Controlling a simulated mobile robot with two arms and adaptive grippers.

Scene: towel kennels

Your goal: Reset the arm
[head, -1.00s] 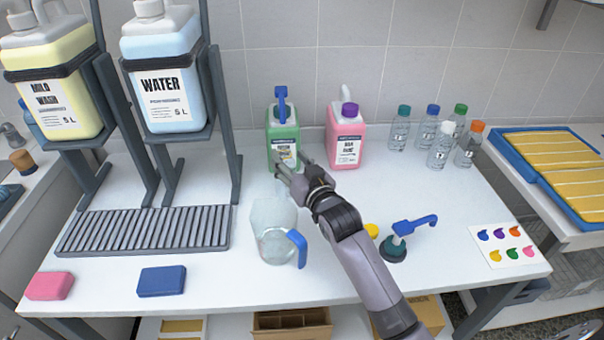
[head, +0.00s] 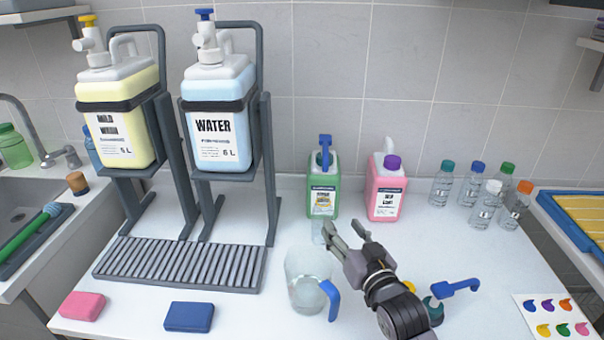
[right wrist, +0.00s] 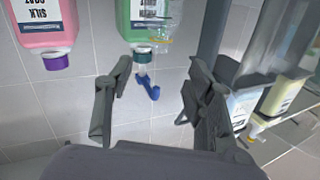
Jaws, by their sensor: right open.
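My right gripper (head: 343,228) is over the middle of the white table in the head view. It is open, with nothing visible between its fingers. It stands in front of the green jug (head: 322,187), which has a blue pump. In the right wrist view, upside down, the open fingers (right wrist: 155,95) show with the green jug (right wrist: 138,15) and its blue pump beyond them. My left gripper is in neither view.
A clear pitcher with a blue handle (head: 308,280) stands left of my right gripper, and a small clear vessel (head: 318,232) beside its fingertips. A pink jug (head: 386,188) and several bottles (head: 441,187) stand behind. A loose blue pump (head: 455,288) lies right.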

